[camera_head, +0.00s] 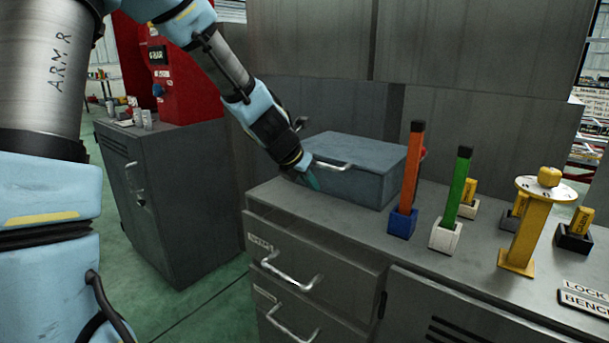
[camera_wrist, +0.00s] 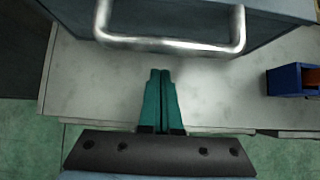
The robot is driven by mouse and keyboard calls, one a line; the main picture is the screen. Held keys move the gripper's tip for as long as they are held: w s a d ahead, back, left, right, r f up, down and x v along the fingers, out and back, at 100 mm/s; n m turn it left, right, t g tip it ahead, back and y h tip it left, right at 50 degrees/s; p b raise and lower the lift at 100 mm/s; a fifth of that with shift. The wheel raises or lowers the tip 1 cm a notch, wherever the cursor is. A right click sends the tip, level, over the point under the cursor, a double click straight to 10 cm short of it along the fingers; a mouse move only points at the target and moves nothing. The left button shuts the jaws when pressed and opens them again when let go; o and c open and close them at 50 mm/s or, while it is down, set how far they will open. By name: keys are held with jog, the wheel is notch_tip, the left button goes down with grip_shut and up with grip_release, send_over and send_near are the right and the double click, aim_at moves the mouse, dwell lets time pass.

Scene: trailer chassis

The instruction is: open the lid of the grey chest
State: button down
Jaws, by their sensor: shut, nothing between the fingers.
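The grey chest (camera_head: 365,170) stands on the metal bench top with its lid down. A silver bar handle (camera_head: 331,166) runs along its front; in the wrist view the handle (camera_wrist: 170,44) crosses the top of the picture. My gripper (camera_head: 312,181) is at the left front corner of the chest, just below the handle's left end. In the wrist view its two teal fingers (camera_wrist: 160,75) are pressed together and empty. Their tips lie below the handle in the picture, apart from it. Part of the chest's left front is hidden behind my gripper.
Right of the chest stand a blue holder (camera_head: 402,222) with an orange bar, a white holder (camera_head: 445,236) with a green bar, and a yellow post (camera_head: 528,230). Drawers with handles (camera_head: 290,275) are below. A grey cabinet (camera_head: 175,190) with a red machine stands left.

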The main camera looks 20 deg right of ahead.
notch_tip(320, 180, up, 3)
jog(key=shift+d+f+p, duration=0.15)
jog(key=shift+p, duration=0.2)
jog(key=shift+w+d+r+p, duration=0.1)
jog(key=shift+w+r+p, duration=0.05)
jog(key=shift+r+p, duration=0.4)
jog(key=shift+r, duration=0.1)
